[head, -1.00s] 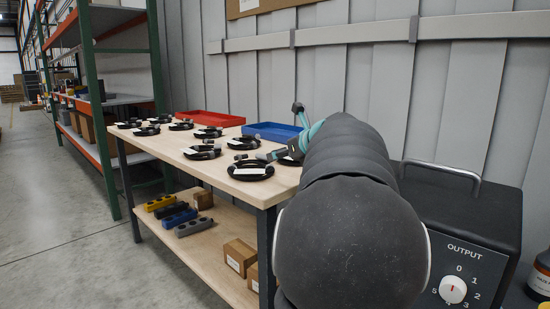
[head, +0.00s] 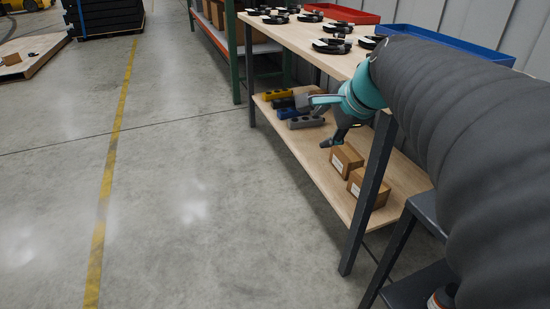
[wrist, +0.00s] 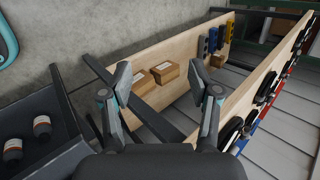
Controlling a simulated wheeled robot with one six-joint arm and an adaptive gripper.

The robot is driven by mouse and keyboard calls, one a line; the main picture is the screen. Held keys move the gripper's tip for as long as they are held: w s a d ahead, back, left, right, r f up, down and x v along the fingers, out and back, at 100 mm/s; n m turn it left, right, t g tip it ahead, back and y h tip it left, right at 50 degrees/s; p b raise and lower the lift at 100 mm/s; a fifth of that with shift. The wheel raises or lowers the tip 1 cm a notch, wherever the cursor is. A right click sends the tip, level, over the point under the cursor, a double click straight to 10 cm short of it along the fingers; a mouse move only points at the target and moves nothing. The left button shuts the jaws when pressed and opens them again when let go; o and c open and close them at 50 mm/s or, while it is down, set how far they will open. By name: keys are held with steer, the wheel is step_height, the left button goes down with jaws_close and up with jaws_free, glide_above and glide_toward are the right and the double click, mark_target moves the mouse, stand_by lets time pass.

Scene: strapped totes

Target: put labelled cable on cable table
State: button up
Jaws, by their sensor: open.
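Several coiled black cables with white labels lie on the light wooden top of the table (head: 345,63); one coil (head: 332,47) lies near its front edge. I cannot tell which coil the task means. The coils also show edge-on at the right of the wrist view (wrist: 231,132). My gripper (head: 318,122) is open and empty, in front of the table and below its top, near the lower shelf. In the wrist view my gripper's fingers (wrist: 160,75) are spread, with the lower shelf and its boxes beyond them. My arm hides the table's right end.
Two small cardboard boxes (head: 346,158) and several blocks with holes (head: 306,121) sit on the lower shelf (head: 310,160). Red (head: 340,12) and blue (head: 450,45) trays stand at the table's back. A dark table leg (head: 368,195) is close to my arm.

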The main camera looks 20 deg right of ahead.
steer(key=s+a+f+n+g, duration=0.1)
steer(key=s+a+f+n, duration=0.4)
steer(key=n, duration=0.4)
steer(key=s+a+f+n+g+h, duration=0.1)
steer(key=s+a+f+n, duration=0.4)
steer(key=s+n, duration=0.4)
steer(key=shift+s+f+g, duration=0.3)
steer(key=shift+s+f, duration=0.2)
steer(key=shift+f, duration=0.35)
steer(key=shift+r+p, duration=0.6)
steer(key=shift+r, duration=0.05)
